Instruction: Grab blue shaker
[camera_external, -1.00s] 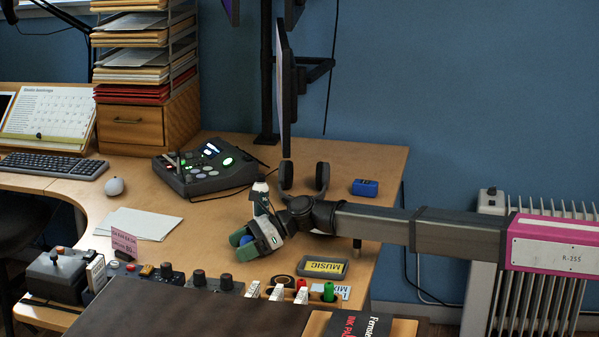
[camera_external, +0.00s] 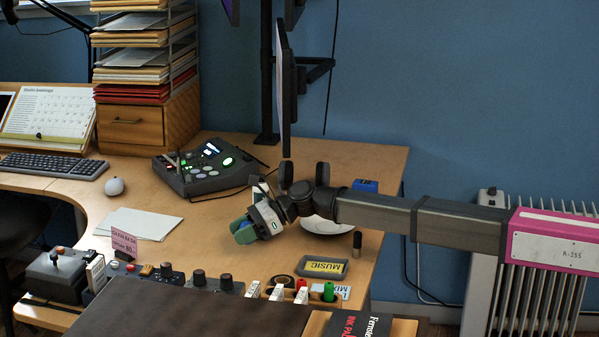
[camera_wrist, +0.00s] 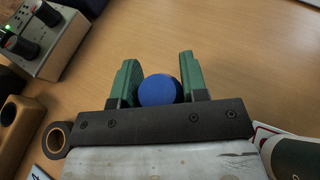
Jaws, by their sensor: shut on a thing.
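The blue shaker shows in the wrist view as a round blue shape (camera_wrist: 158,90) between the two green fingers of my gripper (camera_wrist: 158,60). The gripper is shut on it. In the external view my gripper (camera_external: 244,231) is above the wooden desk, left of the headphones' lower part, with its fingers pointing down and left. The fingers hide most or all of the shaker there.
A blue box (camera_external: 366,186) lies behind my arm. Dark headphones (camera_external: 287,176) and a control console (camera_external: 205,172) stand behind the gripper. A white round dish (camera_external: 325,227) is below the arm.

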